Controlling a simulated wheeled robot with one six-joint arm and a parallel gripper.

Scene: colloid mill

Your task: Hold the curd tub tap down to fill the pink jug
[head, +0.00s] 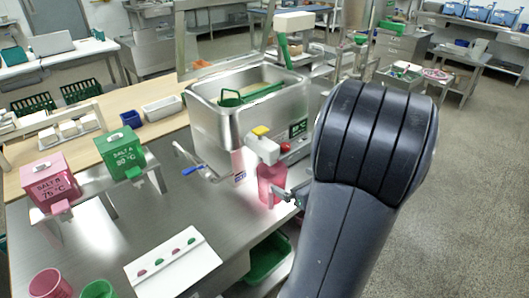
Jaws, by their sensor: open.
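A large steel tub (236,128) with a green-handled tool in it stands on the steel bench. I take it as the curd tub. A pale tap body (262,150) with a yellow top lever (261,130) and a red knob (286,147) sticks out from its front corner. The translucent pink jug (268,187) stands upright below this tap. My gripper (281,193) is small in view, open, at the lower right side of the jug. I cannot tell whether it touches the jug. My dark arm hides what lies behind it at right.
A blue-handled lever (193,171) lies left of the jug. A white card (172,262) and two cups are in front. A green bin (268,256) is below.

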